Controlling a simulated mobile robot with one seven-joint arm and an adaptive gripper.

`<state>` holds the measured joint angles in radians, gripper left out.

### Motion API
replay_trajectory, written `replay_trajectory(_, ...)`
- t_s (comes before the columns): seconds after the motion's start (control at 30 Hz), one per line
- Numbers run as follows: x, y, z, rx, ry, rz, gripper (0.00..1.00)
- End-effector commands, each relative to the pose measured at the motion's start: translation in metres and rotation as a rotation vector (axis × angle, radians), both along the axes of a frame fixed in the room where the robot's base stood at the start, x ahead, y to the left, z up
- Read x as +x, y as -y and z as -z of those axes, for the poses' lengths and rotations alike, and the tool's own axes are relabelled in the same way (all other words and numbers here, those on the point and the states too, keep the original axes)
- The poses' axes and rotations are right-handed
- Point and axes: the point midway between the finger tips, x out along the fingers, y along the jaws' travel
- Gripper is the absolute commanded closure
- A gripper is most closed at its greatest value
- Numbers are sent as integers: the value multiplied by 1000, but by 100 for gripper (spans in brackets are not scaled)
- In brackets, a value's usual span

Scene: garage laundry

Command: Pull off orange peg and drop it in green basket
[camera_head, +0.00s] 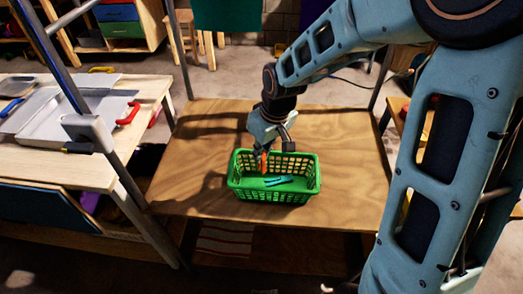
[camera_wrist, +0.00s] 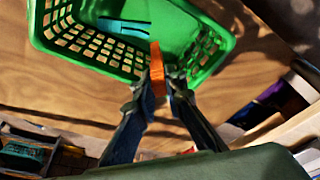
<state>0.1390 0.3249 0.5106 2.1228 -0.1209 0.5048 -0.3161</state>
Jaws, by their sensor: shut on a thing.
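The green basket (camera_head: 272,196) stands on the wooden table, and it also fills the upper part of the wrist view (camera_wrist: 45,30). My gripper (camera_head: 264,150) points down over the basket's back left part. In the wrist view my gripper (camera_wrist: 157,85) is shut on the orange peg (camera_wrist: 157,68), which sticks out past the fingertips. The orange peg (camera_head: 264,161) is at or just above the basket's rim in the head view; I cannot tell whether it touches the basket. A teal peg (camera_wrist: 124,26) lies inside the basket, and it shows in the head view (camera_head: 279,181).
The wooden table (camera_head: 345,150) is otherwise clear around the basket. A metal post (camera_head: 68,85) slants up on the left, in front of a workbench (camera_head: 150,88) with grey trays and a red-handled tool (camera_head: 128,114). A drawer unit (camera_head: 122,15) and a stool stand behind.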

Motion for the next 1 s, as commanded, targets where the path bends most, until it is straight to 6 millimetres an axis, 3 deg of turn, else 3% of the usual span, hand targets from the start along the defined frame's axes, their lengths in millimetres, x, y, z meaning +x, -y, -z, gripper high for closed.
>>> replay_trajectory(0.03, 0, 0, 10, 0, 0, 0, 100)
replay_trajectory(0.5, 0, 0, 55, 0, -1, 0, 100)
replay_trajectory(0.93, 0, 0, 60, 0, 0, 0, 100)
replay_trajectory(0.97, 0, 0, 59, 0, 0, 0, 88)
replay_trajectory(1.0, 0, 0, 59, 0, 0, 0, 83)
